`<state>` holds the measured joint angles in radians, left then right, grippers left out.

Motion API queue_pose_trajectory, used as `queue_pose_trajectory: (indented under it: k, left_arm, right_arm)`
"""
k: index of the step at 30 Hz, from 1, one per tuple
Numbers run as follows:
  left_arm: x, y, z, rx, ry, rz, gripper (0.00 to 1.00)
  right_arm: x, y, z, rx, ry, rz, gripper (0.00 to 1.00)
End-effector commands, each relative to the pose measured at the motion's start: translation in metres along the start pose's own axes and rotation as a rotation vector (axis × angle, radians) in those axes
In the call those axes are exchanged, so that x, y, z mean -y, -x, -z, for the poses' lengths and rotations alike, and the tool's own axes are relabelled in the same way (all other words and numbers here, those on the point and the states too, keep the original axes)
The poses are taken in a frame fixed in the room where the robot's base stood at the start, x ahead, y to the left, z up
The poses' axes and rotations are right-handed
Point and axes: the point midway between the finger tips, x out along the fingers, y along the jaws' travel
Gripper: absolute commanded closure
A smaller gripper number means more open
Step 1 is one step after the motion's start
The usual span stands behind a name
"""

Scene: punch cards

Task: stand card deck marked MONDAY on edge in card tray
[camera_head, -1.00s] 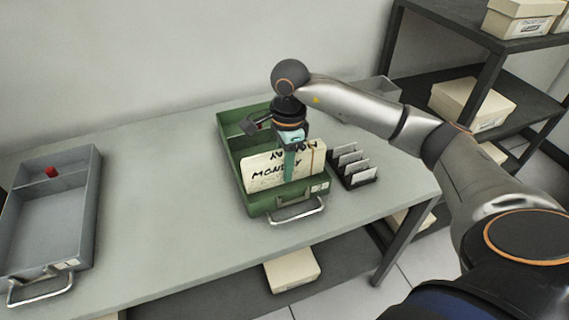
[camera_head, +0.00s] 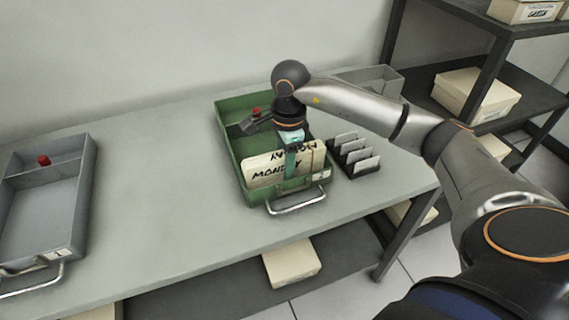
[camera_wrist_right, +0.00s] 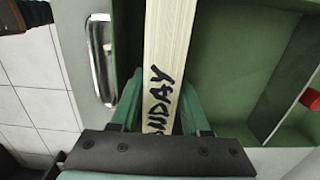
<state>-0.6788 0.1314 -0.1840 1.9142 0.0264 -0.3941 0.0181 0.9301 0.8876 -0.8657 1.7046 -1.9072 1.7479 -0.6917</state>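The cream card deck marked MONDAY (camera_head: 262,172) is upright on its long edge inside the green card tray (camera_head: 235,165), by the front wall with the handle. Its lettering faces the head camera. My right gripper (camera_head: 290,170) reaches down from above with its green fingers on the deck. In the right wrist view the fingers (camera_wrist_right: 160,105) lie on both faces of the deck (camera_wrist_right: 168,60) and look closed on it. The deck's lower edge is hidden, so I cannot tell whether it touches the tray floor. My left gripper is out of view.
A black rack (camera_head: 358,165) with several white cards stands close right of the green tray. A grey tray (camera_head: 45,215) with a red knob (camera_head: 43,160) lies at the left. Another grey tray (camera_head: 385,78) is behind. Free table lies between the left and green trays.

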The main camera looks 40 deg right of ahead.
Motion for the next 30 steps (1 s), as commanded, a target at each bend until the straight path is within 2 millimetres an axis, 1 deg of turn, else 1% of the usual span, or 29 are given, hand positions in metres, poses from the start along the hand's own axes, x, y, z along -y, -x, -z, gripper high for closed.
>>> queue_pose_trajectory:
  k: [1, 6, 13, 17, 20, 30]
  left_arm:
    - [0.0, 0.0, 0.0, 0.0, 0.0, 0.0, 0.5]
    - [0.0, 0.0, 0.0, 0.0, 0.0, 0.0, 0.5]
    - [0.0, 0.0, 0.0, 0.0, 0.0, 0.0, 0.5]
    - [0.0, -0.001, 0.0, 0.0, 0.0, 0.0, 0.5]
    - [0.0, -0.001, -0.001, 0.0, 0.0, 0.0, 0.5]
    - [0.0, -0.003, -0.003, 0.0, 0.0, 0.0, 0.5]
  right_arm:
    - [0.0, 0.0, 0.0, 0.0, 0.0, 0.0, 0.47]
    - [0.0, 0.0, 0.0, -0.001, 0.0, 0.0, 0.28]
    - [-0.001, -0.001, 0.0, -0.002, 0.0, -0.003, 0.28]
    - [0.0, 0.006, 0.0, -0.001, 0.0, 0.0, 0.28]
    - [0.001, 0.021, 0.0, 0.0, 0.0, 0.004, 0.28]
    - [0.001, 0.094, -0.001, 0.002, 0.0, 0.004, 0.28]
